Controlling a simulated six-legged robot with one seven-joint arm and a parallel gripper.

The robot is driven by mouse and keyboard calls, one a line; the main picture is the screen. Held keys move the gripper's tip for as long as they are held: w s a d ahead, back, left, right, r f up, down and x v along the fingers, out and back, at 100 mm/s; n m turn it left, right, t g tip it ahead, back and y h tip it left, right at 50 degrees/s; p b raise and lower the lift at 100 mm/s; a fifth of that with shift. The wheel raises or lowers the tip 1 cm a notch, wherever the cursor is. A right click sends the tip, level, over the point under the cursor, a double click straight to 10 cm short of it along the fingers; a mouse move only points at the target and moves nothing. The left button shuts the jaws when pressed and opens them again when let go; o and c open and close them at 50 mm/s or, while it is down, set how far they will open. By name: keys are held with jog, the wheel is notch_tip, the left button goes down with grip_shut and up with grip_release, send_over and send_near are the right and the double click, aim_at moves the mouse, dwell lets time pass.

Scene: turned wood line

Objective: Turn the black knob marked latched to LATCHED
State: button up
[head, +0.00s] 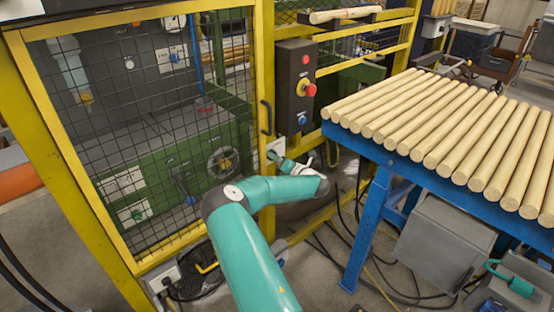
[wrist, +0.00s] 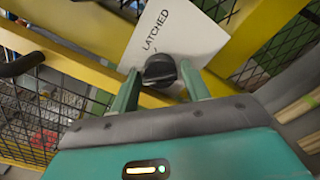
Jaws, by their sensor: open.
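In the wrist view the black knob (wrist: 160,71) sits on a white plate (wrist: 196,36) printed LATCHED, with a short mark line between the word and the knob. My gripper (wrist: 158,82) is open, with one green finger on each side of the knob. I cannot tell whether the fingers touch it. In the head view the plate (head: 276,148) shows on the yellow fence post beside the mesh door, and my wrist reaches it from the right. The knob and fingertips are hard to make out there.
A dark control box (head: 296,92) with red and blue buttons is just above. A blue table (head: 350,150) with several wooden rods stands to the right. Cables lie on the floor below.

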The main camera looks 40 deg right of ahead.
jog(key=shift+c, duration=0.3)
jog(key=c, duration=0.7)
jog(key=shift+o, duration=0.2)
jog(key=shift+m, duration=9)
